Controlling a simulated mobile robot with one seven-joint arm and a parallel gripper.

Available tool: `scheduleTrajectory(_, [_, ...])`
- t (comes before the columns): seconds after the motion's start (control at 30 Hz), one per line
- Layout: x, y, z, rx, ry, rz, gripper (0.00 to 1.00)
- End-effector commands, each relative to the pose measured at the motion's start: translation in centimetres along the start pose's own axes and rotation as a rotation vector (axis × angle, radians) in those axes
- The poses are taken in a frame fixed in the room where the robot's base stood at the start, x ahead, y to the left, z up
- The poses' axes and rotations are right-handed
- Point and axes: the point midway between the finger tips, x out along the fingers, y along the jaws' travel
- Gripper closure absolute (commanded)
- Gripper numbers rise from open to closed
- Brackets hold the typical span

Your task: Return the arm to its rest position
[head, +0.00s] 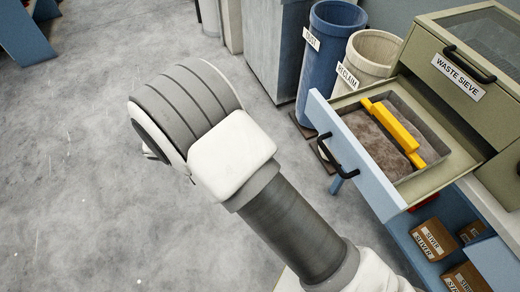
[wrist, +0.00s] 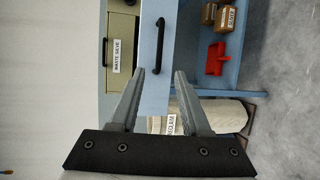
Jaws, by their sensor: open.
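My arm (head: 290,225) reaches across the middle of the head view, bent at a large ribbed joint. My gripper does not show there. In the wrist view my gripper (wrist: 160,73) is open, with two grey fingers apart and nothing held. Beyond the fingertips is the blue drawer front with its black handle (wrist: 158,42). The handle's lower end shows between the fingertips, but the gap in depth cannot be told. In the head view the drawer (head: 350,150) stands open, holding grey-brown fibre (head: 368,140) and a yellow bar (head: 395,126).
The waste sieve cabinet (head: 440,50) is at right. A blue bin (head: 325,60) and a cream reclaim bin (head: 368,55) stand beside it. Sliver boxes (head: 433,240) sit on the blue shelf below, and a red item (wrist: 215,58) shows there. Floor at left is clear.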

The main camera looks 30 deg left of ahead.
Motion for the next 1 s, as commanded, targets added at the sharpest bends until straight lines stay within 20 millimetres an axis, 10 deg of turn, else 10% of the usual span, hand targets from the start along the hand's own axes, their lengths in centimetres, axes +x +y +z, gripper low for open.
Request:
scheduleTrajectory(0.47, [0.5, 0.6, -0.1, -0.001, -0.015, -0.018, 0.53])
scheduleTrajectory(1.0, [12.2, 12.6, 2.2, -0.002, -0.293, -0.592, 0.53])
